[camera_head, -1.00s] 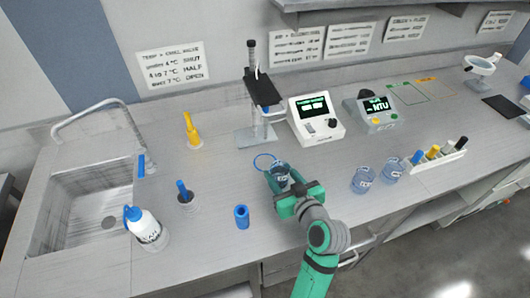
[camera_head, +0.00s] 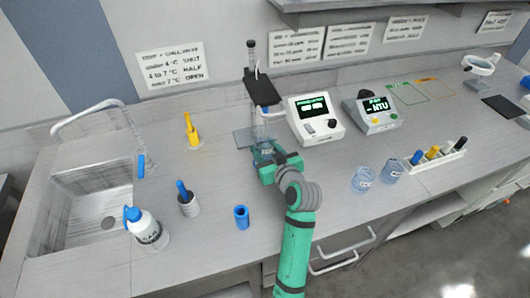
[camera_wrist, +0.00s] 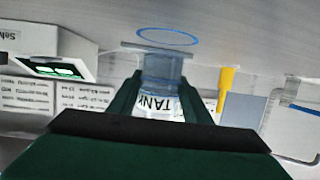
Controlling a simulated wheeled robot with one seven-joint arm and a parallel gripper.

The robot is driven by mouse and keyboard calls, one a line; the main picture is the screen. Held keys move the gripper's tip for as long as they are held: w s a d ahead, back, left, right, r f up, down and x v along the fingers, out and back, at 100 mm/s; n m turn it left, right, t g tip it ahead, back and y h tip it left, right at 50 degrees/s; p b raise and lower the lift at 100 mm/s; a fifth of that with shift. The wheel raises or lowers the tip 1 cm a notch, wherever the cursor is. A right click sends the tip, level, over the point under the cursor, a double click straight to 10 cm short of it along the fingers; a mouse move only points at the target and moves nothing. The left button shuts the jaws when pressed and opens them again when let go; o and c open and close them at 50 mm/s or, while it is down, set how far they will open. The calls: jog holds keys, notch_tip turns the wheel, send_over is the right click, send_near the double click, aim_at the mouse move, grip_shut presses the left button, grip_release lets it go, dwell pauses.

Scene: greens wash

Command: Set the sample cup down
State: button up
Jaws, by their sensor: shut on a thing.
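The clear bluish sample cup (camera_head: 265,142), with a label reading TANK in the wrist view (camera_wrist: 160,78), is between my gripper's fingers. My gripper (camera_head: 266,156) is shut on it, by the foot of the burette-like stand (camera_head: 262,88). The stand's grey base plate (camera_head: 243,138) shows just left of the cup. In the wrist view a blue ring mark (camera_wrist: 167,36) lies on the counter past the cup's bottom end, apart from it; my gripper hides it in the head view. I cannot tell whether the cup touches the base plate.
A white meter (camera_head: 316,120) and a grey NTU meter (camera_head: 378,113) stand to the right. Two more cups (camera_head: 363,180) are at the right front. A blue cylinder (camera_head: 242,217), a wash bottle (camera_head: 145,228) and a sink (camera_head: 88,205) are to the left.

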jog(key=shift+f, duration=0.7)
jog(key=shift+s, duration=0.1)
jog(key=o, duration=1.1)
jog(key=shift+f, duration=0.15)
jog(key=shift+o, duration=0.2)
jog(key=v, duration=1.2)
